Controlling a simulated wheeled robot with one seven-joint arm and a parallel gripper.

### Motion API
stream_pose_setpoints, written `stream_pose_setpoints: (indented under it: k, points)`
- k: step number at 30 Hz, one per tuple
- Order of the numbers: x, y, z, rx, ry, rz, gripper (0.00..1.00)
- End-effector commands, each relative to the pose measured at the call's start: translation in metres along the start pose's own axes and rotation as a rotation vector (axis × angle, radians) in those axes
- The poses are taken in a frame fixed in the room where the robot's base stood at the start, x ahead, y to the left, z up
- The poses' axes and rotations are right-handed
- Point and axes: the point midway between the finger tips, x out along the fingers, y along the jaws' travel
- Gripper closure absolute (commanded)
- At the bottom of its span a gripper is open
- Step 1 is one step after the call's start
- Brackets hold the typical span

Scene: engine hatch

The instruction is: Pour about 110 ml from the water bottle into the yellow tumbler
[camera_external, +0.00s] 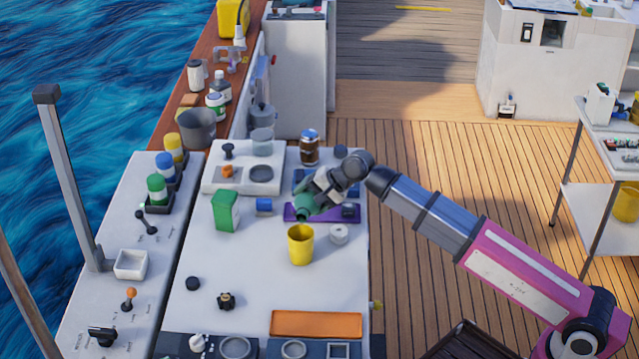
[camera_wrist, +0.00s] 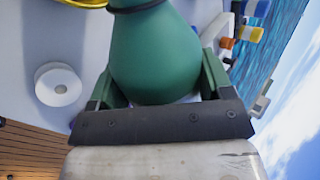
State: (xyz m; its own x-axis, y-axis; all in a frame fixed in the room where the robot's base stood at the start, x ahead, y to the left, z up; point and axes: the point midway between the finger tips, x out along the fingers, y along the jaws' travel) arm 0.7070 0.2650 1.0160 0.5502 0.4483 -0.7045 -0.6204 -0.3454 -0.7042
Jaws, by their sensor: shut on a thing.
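The green water bottle (camera_external: 306,204) is held in my gripper (camera_external: 318,196), above the purple tray (camera_external: 345,213). In the wrist view the bottle (camera_wrist: 155,50) fills the space between the two fingers of my gripper (camera_wrist: 157,82), which is shut on it. The bottle looks tipped well over. Its neck has a dark band, and its mouth is out of the wrist frame. The yellow tumbler (camera_external: 301,246) stands upright on the white counter, nearer the camera than the bottle. Part of its rim shows in the wrist view (camera_wrist: 58,78). I cannot see inside it.
A white roll (camera_external: 339,234) stands right of the tumbler and close to it. A green box (camera_external: 226,211) and a small blue item (camera_external: 264,205) are to the left. A brown jar (camera_external: 310,147) is behind. An orange mat (camera_external: 316,324) lies in front, with clear counter between.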

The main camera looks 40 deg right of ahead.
Motion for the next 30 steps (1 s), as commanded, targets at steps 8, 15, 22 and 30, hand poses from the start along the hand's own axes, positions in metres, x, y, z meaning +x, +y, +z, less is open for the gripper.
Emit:
stream_pose_setpoints:
  k: [8, 15, 22, 30]
  points:
    - [-0.002, -0.002, 0.000, -0.022, 0.021, -0.001, 0.60]
    - [-0.004, -0.003, -0.003, -0.030, 0.029, -0.001, 0.60]
    - [-0.004, -0.004, -0.008, -0.037, 0.037, -0.001, 0.60]
    - [-0.006, -0.004, -0.009, -0.047, 0.046, -0.001, 0.60]
